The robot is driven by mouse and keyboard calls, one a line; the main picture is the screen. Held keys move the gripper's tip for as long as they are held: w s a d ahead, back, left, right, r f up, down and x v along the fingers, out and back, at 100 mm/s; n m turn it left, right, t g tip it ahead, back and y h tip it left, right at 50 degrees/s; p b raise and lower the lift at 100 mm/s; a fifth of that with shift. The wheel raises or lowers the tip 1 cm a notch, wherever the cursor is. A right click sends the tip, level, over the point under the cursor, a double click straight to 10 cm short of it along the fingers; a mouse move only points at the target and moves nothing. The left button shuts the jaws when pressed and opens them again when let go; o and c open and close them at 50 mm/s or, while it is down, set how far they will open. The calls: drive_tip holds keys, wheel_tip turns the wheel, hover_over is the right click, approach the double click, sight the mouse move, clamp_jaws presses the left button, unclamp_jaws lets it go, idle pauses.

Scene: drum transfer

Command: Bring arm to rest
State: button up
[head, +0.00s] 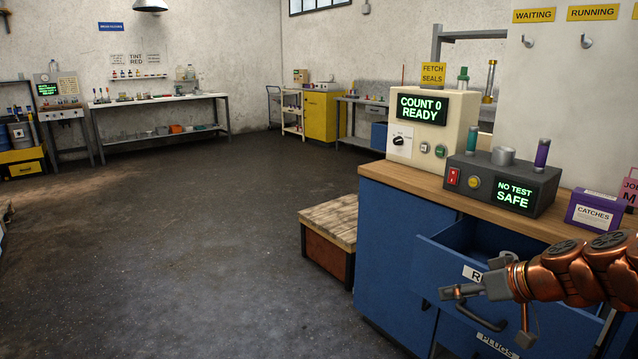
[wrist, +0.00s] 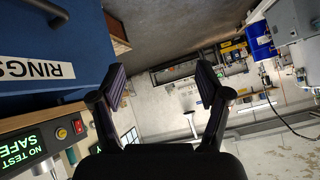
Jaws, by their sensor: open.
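My copper-coloured arm (head: 575,272) reaches in from the right edge in the head view. My gripper (head: 490,312) is open, in front of the pulled-out upper drawer (head: 460,262) of the blue cabinet (head: 388,255). It hides part of the drawer's label and is near the drawer handle; I cannot tell whether they touch. In the wrist view my gripper (wrist: 161,82) has its two dark fingers spread with nothing between them. The blue drawer front with its RINGS label (wrist: 38,69) is at the left there.
On the cabinet top stand a tester reading NO TEST SAFE (head: 490,180), a counter box reading COUNT 0 READY (head: 430,128) and a purple CATCHES box (head: 596,210). A wooden-topped step (head: 330,225) stands left of the cabinet. The floor (head: 180,250) beyond is clear.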

drive_tip(key=s+a+f+g+b, duration=0.3)
drive_tip(key=s+a+f+g, duration=0.45)
drive_tip(key=s+a, duration=0.6)
drive_tip(key=s+f+m+g+h+b, duration=0.1)
drive_tip(key=s+f+g+h+b, duration=0.15)
drive_tip(key=s+f, duration=0.45)
drive_tip(key=s+f+m+g+h+b, duration=0.1)
drive_tip(key=s+f+m+h, duration=0.15)
drive_tip(key=s, duration=0.75)
wheel_tip(320, 180, up, 26)
drive_tip(key=s+p, duration=0.1)
drive_tip(key=p, duration=2.4)
drive_tip(key=shift+n+t+h, duration=0.35)
drive_tip(key=shift+t+h, duration=0.05)
drive_tip(key=shift+d, duration=0.1)
